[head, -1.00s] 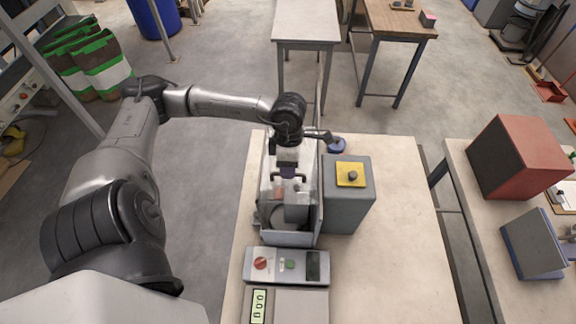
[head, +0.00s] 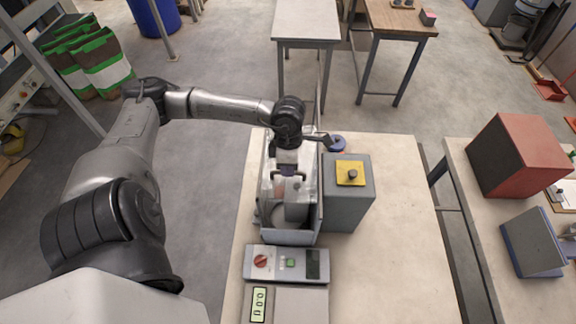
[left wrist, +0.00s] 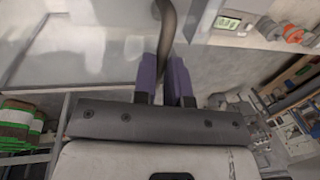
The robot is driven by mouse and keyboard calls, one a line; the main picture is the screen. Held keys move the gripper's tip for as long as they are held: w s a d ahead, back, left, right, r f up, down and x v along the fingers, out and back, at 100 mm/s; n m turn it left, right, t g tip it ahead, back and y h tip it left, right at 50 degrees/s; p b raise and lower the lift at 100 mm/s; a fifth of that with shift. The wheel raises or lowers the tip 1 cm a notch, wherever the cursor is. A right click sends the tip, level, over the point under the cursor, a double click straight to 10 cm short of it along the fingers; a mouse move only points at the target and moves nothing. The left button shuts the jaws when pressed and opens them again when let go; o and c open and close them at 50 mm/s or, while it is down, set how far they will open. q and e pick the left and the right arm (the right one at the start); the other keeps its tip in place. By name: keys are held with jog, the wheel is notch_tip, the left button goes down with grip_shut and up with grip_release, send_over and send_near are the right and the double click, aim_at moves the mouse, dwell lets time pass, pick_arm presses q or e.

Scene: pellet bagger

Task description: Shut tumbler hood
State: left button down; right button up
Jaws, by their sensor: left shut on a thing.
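The tumbler (head: 290,237) stands on the near bench in the head view, a pale grey box with a rounded drum (head: 297,213) showing inside. Its hood (head: 272,165) looks clear; its exact angle is hard to tell. My left gripper (head: 290,175) is over the tumbler, shut on the dark hood handle. In the left wrist view, the purple fingers (left wrist: 163,82) close on the curved dark handle (left wrist: 168,28). My right gripper is not in view.
A grey box with a yellow top plate (head: 350,173) stands close to the right of the tumbler. A control panel (head: 287,264) with a red knob is in front, with a scale below it. The bench (head: 395,220) is clear farther right.

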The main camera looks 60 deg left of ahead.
aim_at(287, 198)
pick_arm(q)
jog(key=d, duration=0.1)
jog(key=s+d+b, duration=0.2)
jog(key=d, duration=0.1)
jog(key=shift+f, duration=0.15)
jog(key=shift+s+d+b, duration=0.2)
jog(key=shift+b, duration=0.15)
jog(key=shift+r, duration=0.2)
jog(key=shift+d, duration=0.1)
jog(key=c, duration=1.2)
grip_release()
jog(key=shift+s, duration=0.1)
jog(key=shift+o, duration=0.2)
